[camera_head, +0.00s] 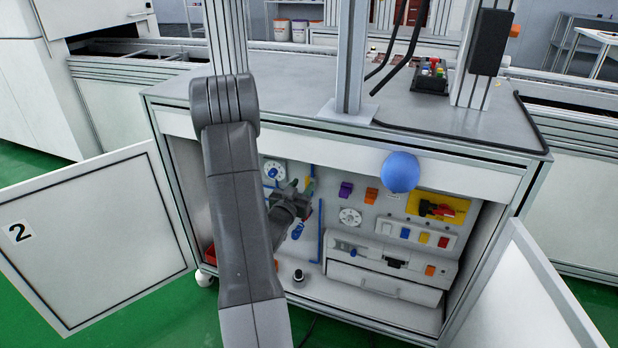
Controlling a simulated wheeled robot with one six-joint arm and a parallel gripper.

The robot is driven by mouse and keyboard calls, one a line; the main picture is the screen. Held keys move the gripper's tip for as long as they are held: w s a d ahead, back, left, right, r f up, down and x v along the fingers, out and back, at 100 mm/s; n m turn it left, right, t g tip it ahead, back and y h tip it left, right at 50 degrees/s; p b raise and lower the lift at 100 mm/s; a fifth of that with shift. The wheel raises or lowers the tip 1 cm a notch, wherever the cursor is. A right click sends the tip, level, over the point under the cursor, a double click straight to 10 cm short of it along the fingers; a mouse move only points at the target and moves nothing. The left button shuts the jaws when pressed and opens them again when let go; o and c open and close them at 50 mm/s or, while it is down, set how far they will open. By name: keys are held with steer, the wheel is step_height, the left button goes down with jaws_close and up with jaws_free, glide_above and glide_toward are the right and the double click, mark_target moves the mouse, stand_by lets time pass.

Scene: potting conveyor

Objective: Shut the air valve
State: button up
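The open cabinet (345,283) under the workbench holds blue air pipes and fittings on its back panel. A blue pipe (320,232) runs upright right of my gripper. A small blue part (298,230) shows just below the gripper; I cannot tell if it is the air valve's handle. A round white gauge (273,172) with blue fittings is up and left of it. My gripper (307,190) is inside the cabinet, close to these pipes. Its fingers are small and dark, and I cannot tell whether they are open or touching anything. My arm hides part of the cabinet's left side.
Open doors flank the cabinet, the left one (95,240) marked 2. A blue ball (400,172) shows before the top edge. A yellow plate with a red switch (438,208), colored buttons (424,238) and a drawer (385,284) are to the right. A black knob (298,275) is low down.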

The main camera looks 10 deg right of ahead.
mark_target(306, 179)
steer(key=b+x, duration=0.1)
steer(key=x, duration=0.5)
steer(key=shift+w+d, duration=0.2)
steer(key=shift+d, duration=0.05)
jaws_close()
